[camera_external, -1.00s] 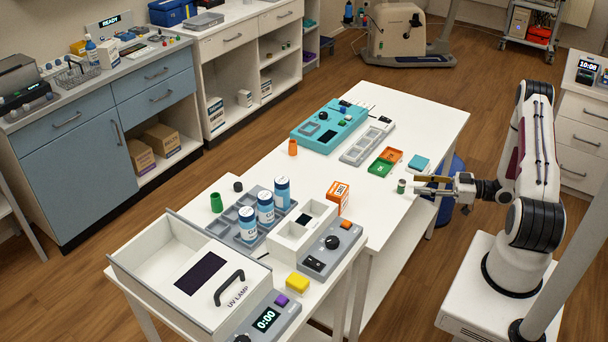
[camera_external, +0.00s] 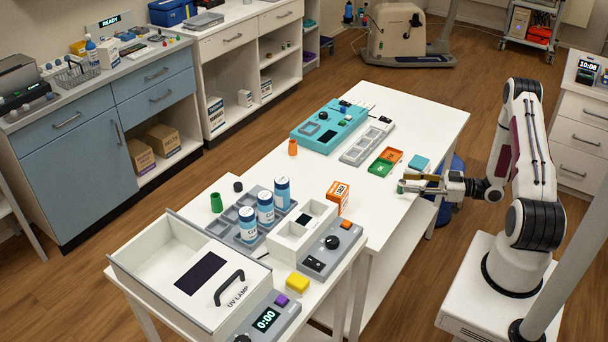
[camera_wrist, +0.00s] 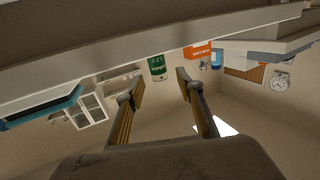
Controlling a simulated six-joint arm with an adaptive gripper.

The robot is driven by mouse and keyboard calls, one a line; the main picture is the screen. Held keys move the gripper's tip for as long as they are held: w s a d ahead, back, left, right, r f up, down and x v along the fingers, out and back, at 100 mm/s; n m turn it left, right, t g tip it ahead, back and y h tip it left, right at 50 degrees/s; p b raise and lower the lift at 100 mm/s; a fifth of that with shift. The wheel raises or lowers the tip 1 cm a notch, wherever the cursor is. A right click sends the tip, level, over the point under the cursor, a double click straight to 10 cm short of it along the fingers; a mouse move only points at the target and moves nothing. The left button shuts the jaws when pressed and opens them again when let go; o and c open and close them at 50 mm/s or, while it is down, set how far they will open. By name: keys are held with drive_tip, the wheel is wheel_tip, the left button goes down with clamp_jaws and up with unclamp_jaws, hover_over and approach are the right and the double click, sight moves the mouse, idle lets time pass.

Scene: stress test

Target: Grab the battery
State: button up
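In the external view the battery (camera_external: 401,187) stands near the table's right edge and is partly hidden by my gripper (camera_external: 411,183). My gripper reaches in low from the right, level with the battery. In the wrist view my gripper (camera_wrist: 154,86) is open, one finger to each side of the battery. I cannot tell whether either finger touches it.
An orange tray (camera_external: 392,155), a green tray (camera_external: 380,168) and a teal block (camera_external: 419,163) lie just behind the battery. A grey compartment tray (camera_external: 364,146) and a teal device (camera_external: 325,128) are further back.

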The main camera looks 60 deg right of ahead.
sight(402, 181)
drive_tip(key=shift+x, duration=1.55)
clamp_jaws()
